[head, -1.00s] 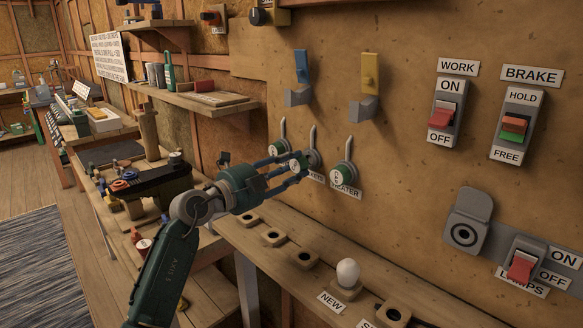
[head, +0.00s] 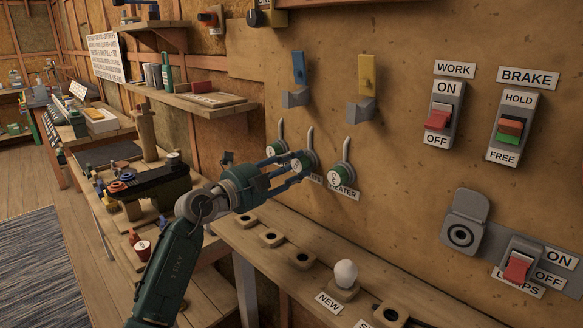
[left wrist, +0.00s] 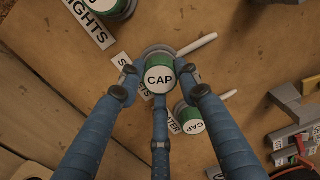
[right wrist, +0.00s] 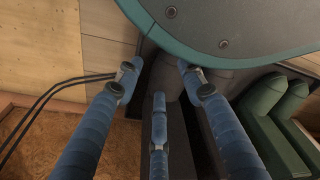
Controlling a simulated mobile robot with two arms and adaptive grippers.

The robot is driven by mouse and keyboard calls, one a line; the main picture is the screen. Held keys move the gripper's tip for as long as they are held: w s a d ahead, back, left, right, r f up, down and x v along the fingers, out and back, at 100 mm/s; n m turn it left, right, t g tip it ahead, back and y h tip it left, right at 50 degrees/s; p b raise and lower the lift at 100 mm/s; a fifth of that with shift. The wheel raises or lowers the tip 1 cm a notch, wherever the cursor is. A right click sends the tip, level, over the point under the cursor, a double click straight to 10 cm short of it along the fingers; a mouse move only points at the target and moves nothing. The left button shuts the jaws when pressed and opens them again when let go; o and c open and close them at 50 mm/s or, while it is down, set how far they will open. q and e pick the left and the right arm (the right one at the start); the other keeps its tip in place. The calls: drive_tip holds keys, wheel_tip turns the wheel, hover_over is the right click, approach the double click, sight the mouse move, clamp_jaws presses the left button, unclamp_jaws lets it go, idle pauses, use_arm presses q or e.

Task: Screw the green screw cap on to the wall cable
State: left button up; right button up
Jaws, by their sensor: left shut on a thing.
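A green cap with a white "CAP" face (left wrist: 159,79) sits at the middle of three round grey wall mounts, among the three fingers of my left gripper (head: 298,165). The left gripper is shut on this cap, close to the wall. The fingers partly hide the cap in the head view. Two more green caps sit on the neighbouring mounts, one at the left (head: 276,148) and one above the HEATER label (head: 336,177). Whether a cable end lies behind the held cap is hidden. My right gripper (right wrist: 158,85) shows only in its wrist view, open and empty.
Below the caps runs a wooden ledge (head: 315,276) with round sockets and a white bulb (head: 346,272). Blue (head: 299,68) and yellow (head: 367,75) levers are above. WORK (head: 440,117) and BRAKE (head: 511,128) switches are at the right. A cluttered bench stands left.

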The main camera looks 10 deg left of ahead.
use_arm(q)
drive_tip(key=shift+w+d, duration=0.25)
drive_tip(key=shift+w, duration=0.1)
use_arm(e)
drive_tip(key=shift+s+f, duration=0.1)
drive_tip(key=shift+f, duration=0.15)
use_arm(q)
drive_tip(key=o, duration=1.4)
drive_tip(key=shift+s+a, duration=0.15)
drive_tip(key=v, duration=0.7)
drive_tip(key=shift+s+a, duration=0.15)
drive_tip(key=shift+s, duration=0.15)
use_arm(e)
drive_tip(key=shift+s+f, duration=0.25)
drive_tip(key=shift+s, duration=0.55)
drive_tip(key=shift+w+d+r, duration=0.1)
drive_tip(key=shift+w+r, duration=0.05)
drive_tip(key=shift+w, duration=0.3)
